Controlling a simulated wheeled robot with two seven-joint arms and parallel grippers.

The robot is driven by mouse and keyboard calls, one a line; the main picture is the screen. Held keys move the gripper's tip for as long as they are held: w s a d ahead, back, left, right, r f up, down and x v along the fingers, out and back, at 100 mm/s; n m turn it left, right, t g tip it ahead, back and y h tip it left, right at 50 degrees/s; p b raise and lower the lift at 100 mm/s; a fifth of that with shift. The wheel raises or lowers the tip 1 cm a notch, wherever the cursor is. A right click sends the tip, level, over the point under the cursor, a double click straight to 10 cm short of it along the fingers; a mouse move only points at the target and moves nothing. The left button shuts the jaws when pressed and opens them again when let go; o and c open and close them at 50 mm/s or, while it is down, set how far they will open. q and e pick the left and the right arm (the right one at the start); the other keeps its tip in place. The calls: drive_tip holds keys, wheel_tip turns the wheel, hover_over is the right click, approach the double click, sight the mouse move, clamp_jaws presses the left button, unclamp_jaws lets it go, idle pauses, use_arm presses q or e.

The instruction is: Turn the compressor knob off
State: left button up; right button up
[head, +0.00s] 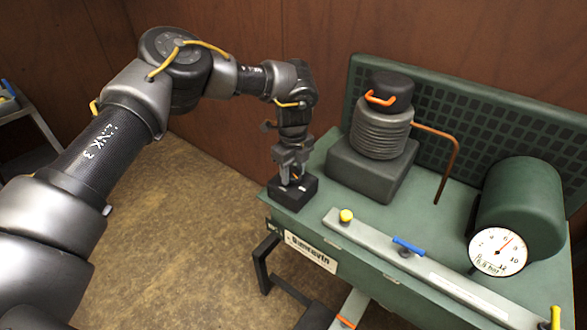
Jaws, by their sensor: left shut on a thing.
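The compressor (440,215) is a green bench unit at the right of the head view. A small black box (293,194) sits on its near left corner. My left gripper (296,174) points down onto the top of this box. Its fingers are shut on a small part there, which looks like the knob. The fingers mostly hide the knob, so I cannot tell which way it is turned. A round white gauge (497,252) on the front of the green tank has a red needle pointing up and slightly right, near 6. My right gripper is out of view.
A dark ribbed cylinder (381,133) with an orange handle stands behind the box. A copper pipe (449,166) runs from it. A grey rail (390,243) carries a yellow knob (346,215) and a blue lever (408,246). Brown floor (170,240) lies open to the left.

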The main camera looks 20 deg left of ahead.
use_arm(q)
drive_tip(key=m, duration=0.3)
drive_tip(key=shift+m+p, duration=0.3)
drive_tip(key=shift+p, duration=0.05)
drive_tip(key=m, duration=0.2)
drive_tip(key=shift+m, duration=0.4)
drive_tip(key=m, duration=0.5)
drive_tip(key=shift+p, duration=0.3)
drive_tip(key=shift+m, duration=1.2)
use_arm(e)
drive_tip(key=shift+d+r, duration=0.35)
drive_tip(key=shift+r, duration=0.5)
use_arm(q)
drive_tip(key=o, duration=1)
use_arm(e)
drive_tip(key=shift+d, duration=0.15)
use_arm(q)
drive_tip(key=shift+r, duration=0.15)
